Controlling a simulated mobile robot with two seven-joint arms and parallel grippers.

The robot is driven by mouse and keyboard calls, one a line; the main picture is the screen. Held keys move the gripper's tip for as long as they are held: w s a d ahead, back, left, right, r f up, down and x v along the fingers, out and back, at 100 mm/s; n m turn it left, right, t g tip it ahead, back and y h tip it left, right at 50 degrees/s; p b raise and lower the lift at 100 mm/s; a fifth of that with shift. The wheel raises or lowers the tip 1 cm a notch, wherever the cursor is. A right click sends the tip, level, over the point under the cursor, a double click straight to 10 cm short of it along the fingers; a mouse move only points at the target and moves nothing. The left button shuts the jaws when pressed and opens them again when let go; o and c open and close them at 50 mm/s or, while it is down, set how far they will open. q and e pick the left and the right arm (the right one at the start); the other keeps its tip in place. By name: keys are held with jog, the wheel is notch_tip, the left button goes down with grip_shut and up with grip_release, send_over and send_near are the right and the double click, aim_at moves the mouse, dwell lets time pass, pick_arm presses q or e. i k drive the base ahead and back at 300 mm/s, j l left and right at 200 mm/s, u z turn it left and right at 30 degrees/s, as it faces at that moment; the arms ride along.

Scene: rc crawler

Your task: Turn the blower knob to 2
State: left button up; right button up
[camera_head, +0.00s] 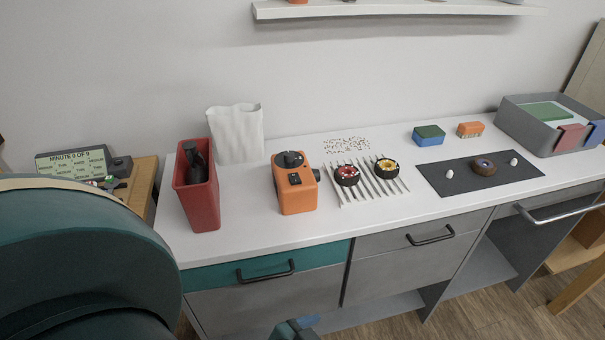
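The orange blower (297,193) stands on the white counter, left of the middle. A round black knob (290,159) sits on its top, and a small black switch (295,179) is on its sloped front. A dark stub shows on its right side. The number the knob points to is too small to read. A large teal part of my arm fills the lower left. A small dark and blue piece shows at the bottom edge; I cannot tell what it is. No gripper fingers are visible, and nothing touches the blower.
A red bin (197,190) with a dark tool stands left of the blower, a white bag (236,134) behind it. A white slatted rack (367,183) with two wheels lies to the right. Further right are a dark mat (440,184) and a grey tray (513,118). The counter before the blower is clear.

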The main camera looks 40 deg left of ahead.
aim_at(289, 156)
jog(key=u, duration=1.25)
